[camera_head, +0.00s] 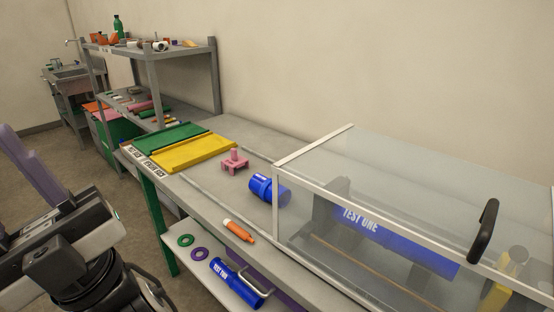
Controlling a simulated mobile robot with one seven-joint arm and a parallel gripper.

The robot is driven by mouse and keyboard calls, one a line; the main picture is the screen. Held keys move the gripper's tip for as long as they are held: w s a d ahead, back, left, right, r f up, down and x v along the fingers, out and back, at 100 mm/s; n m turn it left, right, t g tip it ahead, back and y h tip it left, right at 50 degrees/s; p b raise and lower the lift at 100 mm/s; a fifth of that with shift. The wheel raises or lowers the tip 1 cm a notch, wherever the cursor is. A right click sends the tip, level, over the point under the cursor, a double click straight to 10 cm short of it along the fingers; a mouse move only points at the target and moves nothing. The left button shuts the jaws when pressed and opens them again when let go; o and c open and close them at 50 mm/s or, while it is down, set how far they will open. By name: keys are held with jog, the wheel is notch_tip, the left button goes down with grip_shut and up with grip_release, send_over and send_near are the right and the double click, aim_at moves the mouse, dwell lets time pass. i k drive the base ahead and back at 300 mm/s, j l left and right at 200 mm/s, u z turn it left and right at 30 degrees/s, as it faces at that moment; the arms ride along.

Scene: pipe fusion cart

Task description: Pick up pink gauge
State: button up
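The pink gauge (235,163) stands upright on the grey workbench (210,205). It has a low base with short legs and a round post on top. It sits just right of the yellow tray (195,152) and behind the blue cylinder (268,190). My gripper (75,240) appears to be among the grey and black arm parts at the lower left, well apart from the pink gauge. Its fingertips cannot be made out clearly, and I cannot tell whether it is open. Nothing touches the gauge.
A green tray (170,134) lies behind the yellow one. A clear cover with a white frame (315,146) and black handle (484,232) fills the right. An orange-and-white tube (238,231) lies near the front edge. A lower shelf (185,228) holds rings and a blue cylinder. A shelf rack (150,60) stands behind.

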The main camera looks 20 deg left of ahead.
aim_at(235, 160)
jog(key=j+z, duration=0.3)
jog(key=j, duration=0.2)
jog(key=j+z, duration=0.3)
jog(key=j, duration=0.2)
jog(key=j+z, duration=0.2)
jog(key=j, duration=0.85)
